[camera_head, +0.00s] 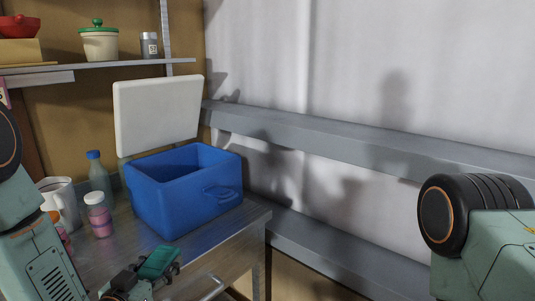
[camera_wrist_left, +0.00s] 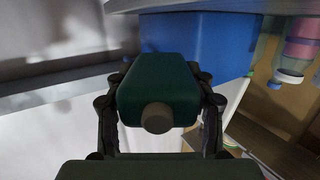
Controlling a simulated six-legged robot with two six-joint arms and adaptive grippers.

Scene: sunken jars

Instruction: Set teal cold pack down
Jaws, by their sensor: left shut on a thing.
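The teal cold pack (camera_head: 158,262) is held in my left gripper (camera_head: 152,274), low in the head view, in front of the blue cool box and near the table's front edge. In the left wrist view the cold pack (camera_wrist_left: 158,92) sits between both fingers of the left gripper (camera_wrist_left: 160,110), with a round knob facing the camera. The blue box (camera_head: 185,192) stands open on the metal table (camera_head: 238,228), and its inside bottom is hidden. It also shows in the left wrist view (camera_wrist_left: 200,42). My right gripper is out of view.
A white lid (camera_head: 157,112) stands upright behind the box. A white mug (camera_head: 60,203), a blue-capped bottle (camera_head: 99,175) and a pink jar (camera_head: 99,216) stand left of the box. A shelf (camera_head: 110,66) hangs above. A grey rail (camera_head: 350,147) runs along the wall.

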